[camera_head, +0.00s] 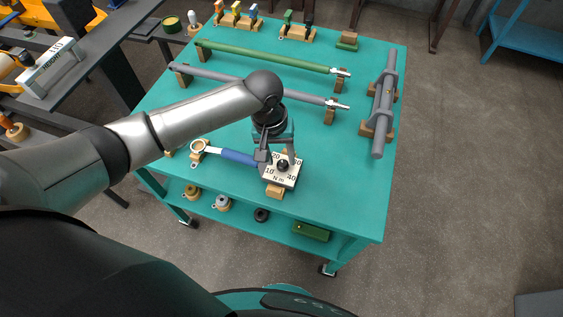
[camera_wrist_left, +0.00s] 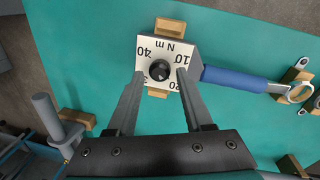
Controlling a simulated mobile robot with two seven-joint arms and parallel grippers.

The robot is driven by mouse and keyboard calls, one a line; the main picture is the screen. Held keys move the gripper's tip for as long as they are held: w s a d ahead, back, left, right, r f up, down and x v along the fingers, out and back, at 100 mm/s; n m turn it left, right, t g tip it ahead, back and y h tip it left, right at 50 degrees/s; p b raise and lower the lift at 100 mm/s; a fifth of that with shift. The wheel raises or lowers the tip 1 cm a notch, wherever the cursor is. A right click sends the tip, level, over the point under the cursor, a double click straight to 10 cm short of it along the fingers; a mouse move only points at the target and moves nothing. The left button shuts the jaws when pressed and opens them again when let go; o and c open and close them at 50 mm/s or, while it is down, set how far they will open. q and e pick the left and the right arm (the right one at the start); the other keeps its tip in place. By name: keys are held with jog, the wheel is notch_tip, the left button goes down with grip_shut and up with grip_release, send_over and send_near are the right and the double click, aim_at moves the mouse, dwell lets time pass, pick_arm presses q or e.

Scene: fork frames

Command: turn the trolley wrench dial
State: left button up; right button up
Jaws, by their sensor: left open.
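The wrench dial is a white square plate (camera_head: 281,175) marked 10 to 40 and "N m", with a black round knob (camera_head: 283,165) at its middle. It sits on wooden blocks on the teal trolley (camera_head: 350,195), joined to a wrench with a blue handle (camera_head: 239,158). My left gripper (camera_head: 276,157) is above the dial, open. In the left wrist view the fingers (camera_wrist_left: 158,75) reach over the plate, one on each side of the knob (camera_wrist_left: 159,70), with gaps to it. One finger partly covers the numbers. My right gripper is not in view.
A green bar (camera_head: 265,57) and a grey bar (camera_head: 225,79) lie on wooden rests behind the dial. Small tools (camera_head: 235,17) line the back. The tabletop right of the dial is clear.

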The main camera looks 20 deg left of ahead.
aim_at(283, 166)
pick_arm(q)
jog(key=shift+d+f, duration=0.2)
jog(key=shift+f, duration=1)
grip_shut()
